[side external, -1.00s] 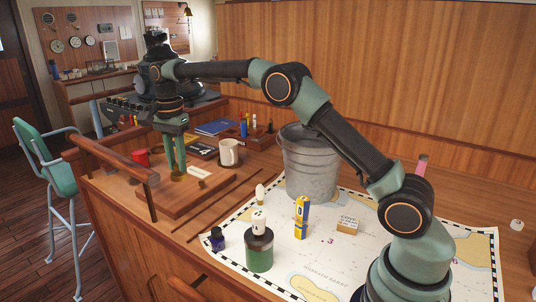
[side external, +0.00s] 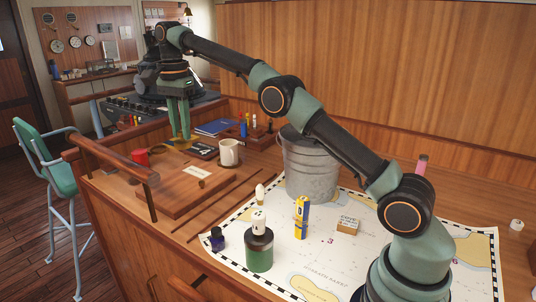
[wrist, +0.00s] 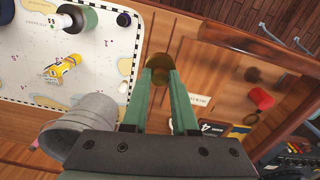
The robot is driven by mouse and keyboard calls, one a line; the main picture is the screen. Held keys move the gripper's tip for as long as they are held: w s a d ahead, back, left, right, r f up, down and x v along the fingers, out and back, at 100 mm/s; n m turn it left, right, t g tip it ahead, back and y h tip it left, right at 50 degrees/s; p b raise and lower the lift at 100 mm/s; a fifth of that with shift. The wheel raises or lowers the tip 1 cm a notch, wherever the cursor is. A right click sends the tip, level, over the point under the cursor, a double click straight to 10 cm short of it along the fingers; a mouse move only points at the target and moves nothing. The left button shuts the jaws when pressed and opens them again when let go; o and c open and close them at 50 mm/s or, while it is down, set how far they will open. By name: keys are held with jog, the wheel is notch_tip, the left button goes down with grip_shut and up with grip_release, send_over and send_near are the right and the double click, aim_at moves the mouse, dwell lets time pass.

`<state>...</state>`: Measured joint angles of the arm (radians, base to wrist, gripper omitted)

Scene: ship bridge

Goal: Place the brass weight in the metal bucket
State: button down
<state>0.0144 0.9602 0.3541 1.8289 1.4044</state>
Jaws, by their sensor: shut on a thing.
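The brass weight (wrist: 160,62) is between the fingertips of my gripper (side external: 180,136), which is shut on it. The weight is small and partly covered by the fingers in the side view. My gripper points down and holds it above the wooden board at the left of the desk. The metal bucket (side external: 310,168) is grey and stands upright on the chart's far edge, to the right of my gripper. It also shows in the wrist view (wrist: 88,112) at the lower left, partly hidden by my gripper. Its inside is not visible.
A white mug (side external: 229,153) and dark sticks on the desk lie between my gripper and the bucket. On the chart (side external: 325,265) stand a green bottle (side external: 259,251), a blue-yellow tube (side external: 302,218) and a small box (side external: 347,226).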

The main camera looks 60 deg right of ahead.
jog(key=s+d+m, duration=0.2)
jog(key=s+d, duration=0.1)
jog(key=d, duration=0.8)
jog(key=s+d+m, duration=0.3)
jog(key=d, duration=0.7)
jog(key=s+d+m, duration=0.4)
jog(key=s+d, duration=0.9)
jog(key=d, duration=0.2)
notch_tip(320, 180, down, 25)
jog(key=shift+a, duration=0.1)
jog(key=shift+f, duration=0.2)
jog(key=c, duration=0.7)
grip_release()
